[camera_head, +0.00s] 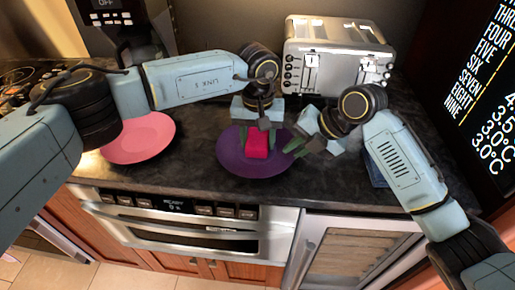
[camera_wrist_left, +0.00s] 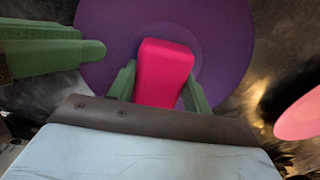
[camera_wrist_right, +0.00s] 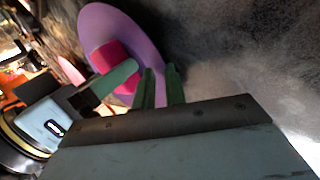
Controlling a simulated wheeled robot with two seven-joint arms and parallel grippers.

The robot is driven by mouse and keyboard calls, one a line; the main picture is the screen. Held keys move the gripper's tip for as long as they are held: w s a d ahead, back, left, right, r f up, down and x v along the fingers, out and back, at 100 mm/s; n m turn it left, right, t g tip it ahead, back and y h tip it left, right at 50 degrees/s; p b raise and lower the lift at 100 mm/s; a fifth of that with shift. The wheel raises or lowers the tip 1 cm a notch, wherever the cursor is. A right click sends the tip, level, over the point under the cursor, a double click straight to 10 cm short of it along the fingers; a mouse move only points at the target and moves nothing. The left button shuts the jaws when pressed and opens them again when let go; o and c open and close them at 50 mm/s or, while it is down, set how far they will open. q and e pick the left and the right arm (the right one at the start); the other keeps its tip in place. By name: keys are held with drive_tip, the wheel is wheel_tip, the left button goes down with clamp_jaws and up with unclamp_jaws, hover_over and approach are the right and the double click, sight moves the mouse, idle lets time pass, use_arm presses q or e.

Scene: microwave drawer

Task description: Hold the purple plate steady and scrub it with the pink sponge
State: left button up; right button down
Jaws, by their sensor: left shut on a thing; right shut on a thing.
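The purple plate (camera_head: 237,165) lies on the dark counter in front of the toaster. The pink sponge (camera_head: 257,148) is over the middle of the plate, and in the left wrist view the sponge (camera_wrist_left: 165,72) stands between my left gripper's green fingers (camera_wrist_left: 160,92). My left gripper (camera_head: 257,136) is shut on it. Its underside is hidden, so I cannot tell how firmly it touches the plate. My right gripper (camera_head: 297,147) is shut on the plate's right rim; its fingers (camera_wrist_right: 160,88) meet at the rim of the plate (camera_wrist_right: 135,35) in the right wrist view.
A pink plate (camera_head: 140,138) lies on the counter to the left. A drawer microwave (camera_head: 190,222) is below the counter. A blue item (camera_head: 376,175) is partly hidden behind my right arm.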

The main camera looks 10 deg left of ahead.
use_arm(q)
drive_tip(key=shift+s, duration=0.85)
use_arm(e)
drive_tip(key=shift+f, duration=0.15)
use_arm(q)
drive_tip(key=shift+w+a+f, duration=0.1)
drive_tip(key=shift+w, duration=0.8)
drive_tip(key=shift+s, duration=0.95)
use_arm(e)
drive_tip(key=shift+d, duration=0.1)
use_arm(q)
drive_tip(key=shift+r, duration=3.05)
drive_tip(key=shift+a, duration=4.5)
